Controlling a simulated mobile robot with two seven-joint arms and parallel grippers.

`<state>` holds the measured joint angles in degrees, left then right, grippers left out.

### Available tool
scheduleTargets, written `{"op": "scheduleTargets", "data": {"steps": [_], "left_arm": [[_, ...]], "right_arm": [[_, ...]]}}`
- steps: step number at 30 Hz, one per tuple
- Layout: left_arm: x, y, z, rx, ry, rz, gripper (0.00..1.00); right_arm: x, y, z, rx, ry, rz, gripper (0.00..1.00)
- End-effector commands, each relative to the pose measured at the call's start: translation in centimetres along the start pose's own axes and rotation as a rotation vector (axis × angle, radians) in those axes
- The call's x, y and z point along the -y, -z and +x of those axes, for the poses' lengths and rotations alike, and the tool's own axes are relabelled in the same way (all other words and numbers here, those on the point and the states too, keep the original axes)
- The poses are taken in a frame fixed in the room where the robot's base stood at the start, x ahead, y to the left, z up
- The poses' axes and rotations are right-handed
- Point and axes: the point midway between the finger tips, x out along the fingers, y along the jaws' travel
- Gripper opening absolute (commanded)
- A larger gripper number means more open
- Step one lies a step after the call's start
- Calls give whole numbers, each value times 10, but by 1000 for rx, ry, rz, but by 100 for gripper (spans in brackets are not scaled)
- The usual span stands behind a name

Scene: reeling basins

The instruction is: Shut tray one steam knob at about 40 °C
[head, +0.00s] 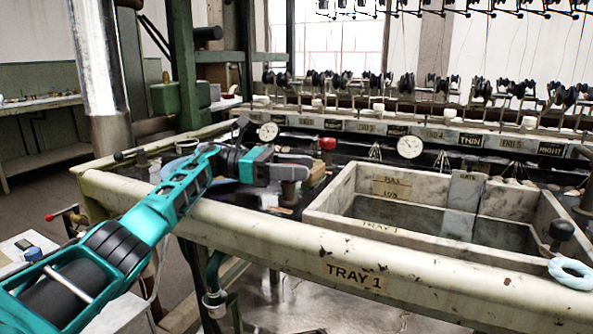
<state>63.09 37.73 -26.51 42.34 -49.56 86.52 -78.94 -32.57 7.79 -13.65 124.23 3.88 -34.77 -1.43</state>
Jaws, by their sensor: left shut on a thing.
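My left gripper (294,170) reaches in over the front rail at the left of tray one. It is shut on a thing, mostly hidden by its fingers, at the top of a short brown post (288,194). This looks like a valve knob, but no label on it can be read. A red knob (327,144) stands just beyond the fingers, apart from them. Two round dials, a left one (268,131) and a right one (410,146), face me; their readings are too small to tell. The tray one basin (345,212) holds dark water. My right gripper is out of view.
The cream front rail (240,225) bears the TRAY 1 label and runs under my left arm. A row of reeling guides (420,85) stands behind.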

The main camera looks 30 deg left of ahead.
Motion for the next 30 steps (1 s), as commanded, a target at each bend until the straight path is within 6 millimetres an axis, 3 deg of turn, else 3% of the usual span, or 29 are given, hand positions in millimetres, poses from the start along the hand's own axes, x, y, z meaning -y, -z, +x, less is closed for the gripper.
{"op": "scheduleTargets", "data": {"steps": [9, 10, 16, 30], "left_arm": [[0, -1, 1, 1, 3, 3, 22], [0, -1, 1, 2, 3, 4, 54], [0, -1, 1, 1, 3, 3, 73], [2, 0, 0, 0, 2, 2, 73]], "right_arm": [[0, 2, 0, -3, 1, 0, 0], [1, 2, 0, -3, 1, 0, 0], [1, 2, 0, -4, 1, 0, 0], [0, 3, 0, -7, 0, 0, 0]]}}
